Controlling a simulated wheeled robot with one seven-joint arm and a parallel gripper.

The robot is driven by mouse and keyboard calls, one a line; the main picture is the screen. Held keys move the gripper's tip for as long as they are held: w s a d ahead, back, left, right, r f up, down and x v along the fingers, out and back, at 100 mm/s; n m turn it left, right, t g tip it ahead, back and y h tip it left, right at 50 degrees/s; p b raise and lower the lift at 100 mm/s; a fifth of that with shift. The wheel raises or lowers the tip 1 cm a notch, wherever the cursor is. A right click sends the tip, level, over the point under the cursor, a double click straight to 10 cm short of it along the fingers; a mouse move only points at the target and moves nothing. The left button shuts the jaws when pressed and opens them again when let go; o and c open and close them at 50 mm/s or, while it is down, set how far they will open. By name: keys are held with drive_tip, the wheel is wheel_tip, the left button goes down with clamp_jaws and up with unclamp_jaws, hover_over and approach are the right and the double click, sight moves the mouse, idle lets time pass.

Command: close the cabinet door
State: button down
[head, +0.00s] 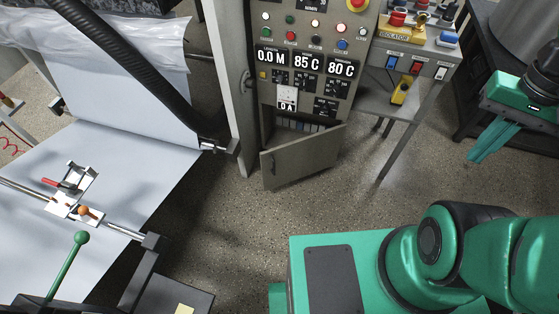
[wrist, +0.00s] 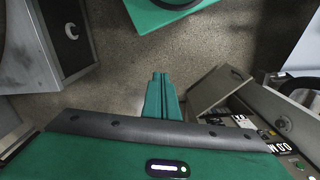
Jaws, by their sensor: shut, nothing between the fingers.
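The grey cabinet door (head: 305,160) is low on the control cabinet (head: 308,95) and stands partly open. Its right edge is by the cabinet and its left edge, with a small dark handle, stands out toward me. Terminals inside the cabinet show above it. In the wrist view the door (wrist: 214,88) is right of my fingers. My gripper (head: 478,156) is at the right in the head view, well apart from the door, its green fingers pointing down-left. In the wrist view my gripper (wrist: 160,78) has its fingers together, with nothing between them.
A grey side table with switches (head: 415,68) stands between the door and my gripper, its thin legs reaching the floor. A machine with a white paper web (head: 110,165) fills the left. The speckled floor (head: 225,215) in front of the door is clear.

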drive_tip(key=w+a+f+n+t+y, duration=0.1)
drive_tip(key=w+a+f, duration=0.3)
drive_tip(key=w+f, duration=0.65)
drive_tip(key=w+a+f+n+t, duration=0.15)
drive_tip(key=w+a+f, duration=0.25)
drive_tip(key=w+f, duration=0.65)
drive_tip(key=w+a+f+m+t+y, duration=0.1)
drive_tip(key=w+a+f+m+y, duration=0.15)
drive_tip(key=a+f, duration=0.9)
drive_tip(key=w+a+f+m+t+y, duration=0.2)
drive_tip(key=w+a+f, duration=0.2)
drive_tip(key=a+f, duration=0.7)
drive_tip(key=w+x, duration=0.1)
drive_tip(key=x, duration=1.2)
drive_tip(key=shift+r, duration=0.35)
